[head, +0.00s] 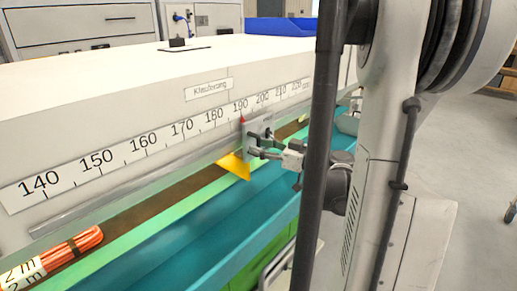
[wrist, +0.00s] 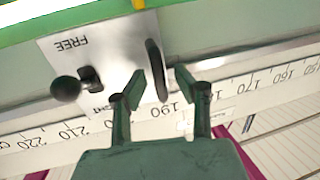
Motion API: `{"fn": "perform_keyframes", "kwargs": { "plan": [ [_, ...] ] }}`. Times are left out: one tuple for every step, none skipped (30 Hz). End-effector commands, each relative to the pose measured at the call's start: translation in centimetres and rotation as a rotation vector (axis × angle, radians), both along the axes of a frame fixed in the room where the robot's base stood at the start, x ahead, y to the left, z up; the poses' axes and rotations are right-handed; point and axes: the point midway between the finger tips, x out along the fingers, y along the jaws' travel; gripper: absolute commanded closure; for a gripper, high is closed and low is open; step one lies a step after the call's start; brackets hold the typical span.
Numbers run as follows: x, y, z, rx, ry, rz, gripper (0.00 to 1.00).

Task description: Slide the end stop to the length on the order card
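The end stop (head: 257,131) is a grey metal block on the rail below the printed scale (head: 145,140). Its red pointer is by the 190 mark, and a yellow plate (head: 236,166) hangs from it. In the wrist view the end stop's plate (wrist: 112,48) reads FREE, upside down, beside a lever with a black ball knob (wrist: 66,89). An upright dark grip tab (wrist: 157,70) stands on it. My gripper (wrist: 162,82) is open, its fingers on either side of the tab with gaps visible. In the head view my gripper (head: 262,146) is at the end stop. I cannot identify an order card.
A bundle of orange-red cable with 2 m labels (head: 70,252) lies in the trough at lower left. A sign (head: 209,90) is above the scale. A blue bin (head: 282,27) stands behind. The rail (head: 120,193) left of the end stop looks clear.

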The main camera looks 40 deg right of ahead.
Motion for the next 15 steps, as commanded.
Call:
{"fn": "perform_keyframes", "kwargs": {
  "plan": [
    [0.32,0.15,-0.03,0.0,0.0,0.002,0.7],
    [0.44,0.18,-0.02,0.0,0.0,0.001,0.7],
    [0.55,0.2,-0.01,0.0,0.0,0.001,0.7],
    [0.62,0.21,0.0,0.0,0.0,0.001,0.7],
    [0.66,0.21,0.01,0.0,0.0,0.001,0.7],
    [0.69,0.22,0.02,0.0,0.0,0.0,0.7],
    [0.69,0.21,0.03,0.0,0.0,0.0,0.7],
    [0.69,0.21,0.03,0.0,0.0,0.0,0.7],
    [0.68,0.21,0.03,0.0,0.0,0.0,0.7],
    [0.68,0.21,0.03,0.0,0.0,0.0,0.7],
    [0.68,0.21,0.03,0.0,0.0,0.0,0.7],
    [0.67,0.21,0.03,0.0,0.0,0.0,0.7],
    [0.67,0.21,0.03,0.0,0.0,0.0,0.74],
    [0.67,0.21,0.03,0.0,0.0,0.0,0.78],
    [0.67,0.21,0.03,0.0,0.0,0.0,0.83]
  ]
}}
